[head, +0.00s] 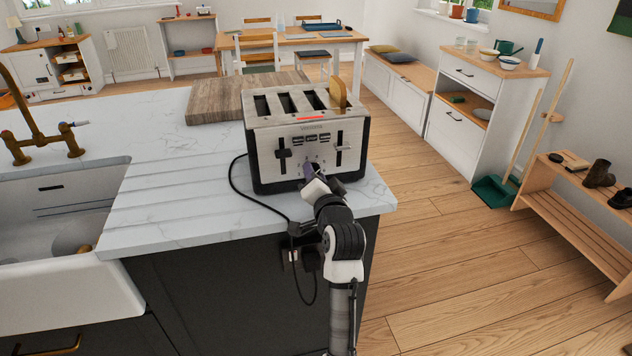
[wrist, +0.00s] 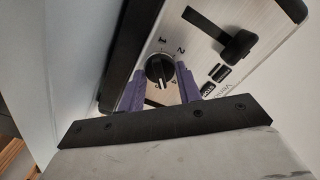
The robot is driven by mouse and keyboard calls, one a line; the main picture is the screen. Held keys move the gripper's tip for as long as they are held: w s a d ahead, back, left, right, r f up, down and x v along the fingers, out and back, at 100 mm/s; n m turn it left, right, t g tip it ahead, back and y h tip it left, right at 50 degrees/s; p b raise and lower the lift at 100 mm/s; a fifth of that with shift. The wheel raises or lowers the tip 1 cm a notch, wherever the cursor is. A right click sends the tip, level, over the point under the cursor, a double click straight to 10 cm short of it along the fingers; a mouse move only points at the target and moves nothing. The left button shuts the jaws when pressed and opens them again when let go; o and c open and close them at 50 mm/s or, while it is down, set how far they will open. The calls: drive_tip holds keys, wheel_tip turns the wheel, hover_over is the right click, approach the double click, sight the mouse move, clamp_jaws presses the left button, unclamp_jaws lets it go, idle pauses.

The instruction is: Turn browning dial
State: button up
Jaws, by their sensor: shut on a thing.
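The silver and black toaster (head: 262,146) stands on the counter's right end. Its browning dial (wrist: 159,69) is a round black knob with printed numbers around it, on the toaster's front panel. A pale mark shows near the knob's lower edge in the wrist view. My gripper (wrist: 160,76) has its two purple fingers on either side of the dial and is shut on it. In the head view my gripper (head: 311,168) reaches the lower front of the toaster and hides the dial it holds.
A black lever (wrist: 238,46) sticks out near the dial. A slice of bread (head: 338,92) stands in the right slot. A wooden board (head: 215,98) lies behind the toaster. A black cord (head: 233,178) loops over the counter's front edge. The sink (head: 60,215) is at left.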

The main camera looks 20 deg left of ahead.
drive_tip(key=n+b, duration=0.2)
drive_tip(key=n, duration=0.2)
drive_tip(key=shift+f+n, duration=0.15)
drive_tip(key=shift+n, duration=0.15)
drive_tip(key=n+b, duration=0.2)
drive_tip(key=n, duration=0.1)
drive_tip(key=shift+n, duration=0.4)
drive_tip(key=n+b, duration=0.2)
drive_tip(key=n, duration=0.1)
drive_tip(key=shift+n, duration=0.3)
drive_tip(key=n+b, duration=0.3)
drive_tip(key=n, duration=0.1)
drive_tip(key=shift+n, duration=0.3)
drive_tip(key=n+b, duration=0.3)
drive_tip(key=n, duration=0.1)
drive_tip(key=n+b, duration=0.2)
drive_tip(key=n, duration=0.2)
drive_tip(key=n+b, duration=0.2)
drive_tip(key=n, duration=0.2)
drive_tip(key=shift+b, duration=0.4)
drive_tip(key=shift+n+b, duration=0.7)
drive_tip(key=shift+n, duration=1.1)
